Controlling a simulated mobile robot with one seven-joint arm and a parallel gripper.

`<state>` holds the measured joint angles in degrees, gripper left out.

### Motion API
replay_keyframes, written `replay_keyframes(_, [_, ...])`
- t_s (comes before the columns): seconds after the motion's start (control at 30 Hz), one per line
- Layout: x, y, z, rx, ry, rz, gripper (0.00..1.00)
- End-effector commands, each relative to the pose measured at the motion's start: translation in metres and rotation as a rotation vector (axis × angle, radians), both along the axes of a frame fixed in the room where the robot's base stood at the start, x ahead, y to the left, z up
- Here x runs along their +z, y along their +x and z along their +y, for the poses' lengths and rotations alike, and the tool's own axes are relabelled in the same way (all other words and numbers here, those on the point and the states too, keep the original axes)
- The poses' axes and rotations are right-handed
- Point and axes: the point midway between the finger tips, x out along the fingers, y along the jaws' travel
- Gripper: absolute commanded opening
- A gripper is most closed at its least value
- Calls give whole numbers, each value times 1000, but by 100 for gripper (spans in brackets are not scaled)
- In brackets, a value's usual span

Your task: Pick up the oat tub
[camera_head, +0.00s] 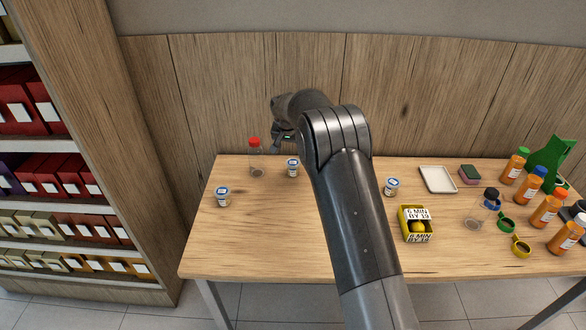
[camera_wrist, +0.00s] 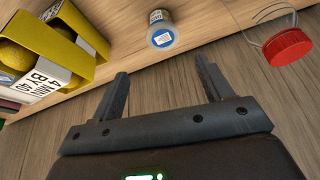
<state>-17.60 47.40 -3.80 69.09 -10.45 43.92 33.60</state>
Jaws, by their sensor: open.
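Three small white tubs with blue lids stand on the table: one at the left (camera_head: 223,196), one beside the red-capped bottle (camera_head: 292,168), and one right of my arm (camera_head: 392,187). Their labels are too small to read, so I cannot tell which is the oat tub. In the wrist view one such tub (camera_wrist: 161,30) stands beyond the fingertips, roughly between them and apart from them. My gripper (camera_wrist: 163,68) is open and empty. In the head view it is partly hidden by my wrist, near the back edge of the table.
A clear bottle with a red cap (camera_head: 255,160) stands near the left middle tub; its cap (camera_wrist: 287,47) is right in the wrist view. A yellow box (camera_head: 415,224), white tray (camera_head: 438,179) and orange bottles (camera_head: 528,188) stand to the right. The table's front left is clear.

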Motion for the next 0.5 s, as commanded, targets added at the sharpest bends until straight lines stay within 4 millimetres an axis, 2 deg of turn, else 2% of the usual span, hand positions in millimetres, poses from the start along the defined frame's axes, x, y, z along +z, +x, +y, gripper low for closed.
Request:
replay_keyframes(0.17, [-19,8,6,-3,-2,-1,72])
replay_keyframes(0.5, [-62,26,3,-4,-2,0,72])
